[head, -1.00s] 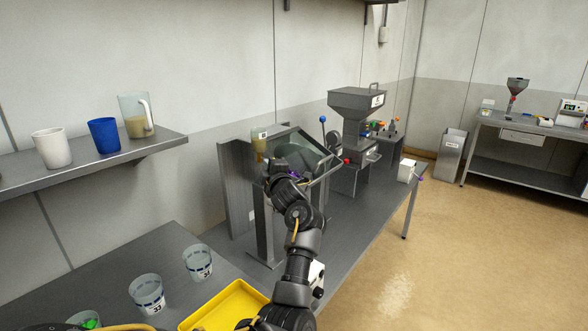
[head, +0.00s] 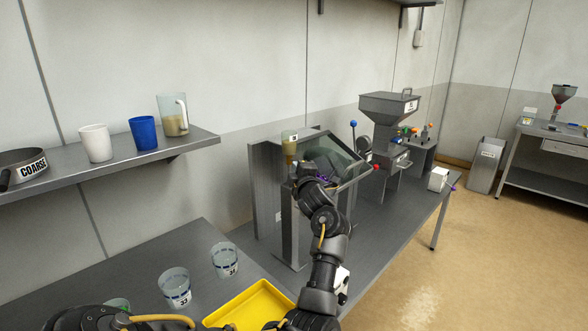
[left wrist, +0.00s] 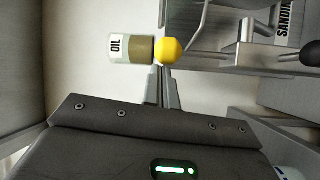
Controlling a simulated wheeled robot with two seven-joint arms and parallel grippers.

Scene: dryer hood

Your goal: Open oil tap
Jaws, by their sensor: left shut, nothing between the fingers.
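The oil container (left wrist: 132,49), labelled OIL with yellowish-brown liquid inside, shows turned sideways in the left wrist view. A yellow ball-shaped knob (left wrist: 171,51) is beside its end, probably part of the tap. In the head view the container (head: 289,147) stands at the left edge of the glass-fronted hood (head: 334,158). My left gripper (head: 299,168) is at the hood just below the container, partly hidden by its own wrist. In the left wrist view its fingers (left wrist: 164,75) are shut and empty, with their tips by the yellow knob; I cannot tell whether they touch it. My right gripper is not in view.
A grey post and panel (head: 268,195) stand left of the hood. A grey hopper machine (head: 388,110) stands to the right. A wall shelf (head: 120,153) holds cups, a jug and a sieve.

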